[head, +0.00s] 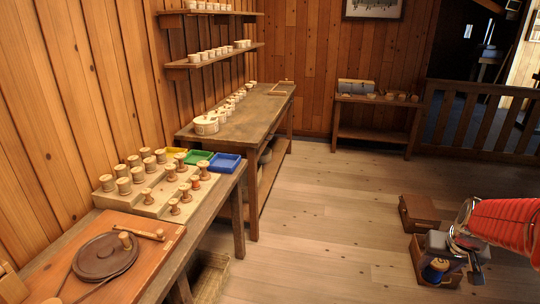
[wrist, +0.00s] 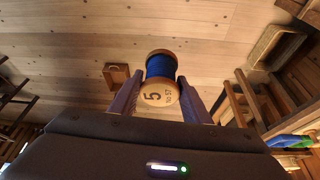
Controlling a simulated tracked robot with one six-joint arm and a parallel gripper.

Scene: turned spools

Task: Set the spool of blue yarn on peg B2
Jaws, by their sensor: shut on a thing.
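The spool of blue yarn (wrist: 161,66) is held between the two fingers of my gripper (wrist: 161,82) in the wrist view. Its pale wooden end faces the camera and bears a 5 and smaller marks. In the head view my gripper (head: 436,270) is at the lower right, over the floor, with the blue yarn (head: 431,274) partly showing. The pale stepped peg board (head: 152,210) is on the bench at the left, well away from my gripper. Several wooden spools or pegs stand on it. I cannot read its labels or tell which peg is B2.
Yellow, green (head: 196,157) and blue (head: 223,163) trays lie behind the board. A brown round plate (head: 104,257) and a wooden roller are in front. A second table (head: 262,103) with white pots stands beyond. A wooden box (head: 418,212) is on the floor. Open floor separates my gripper from the bench.

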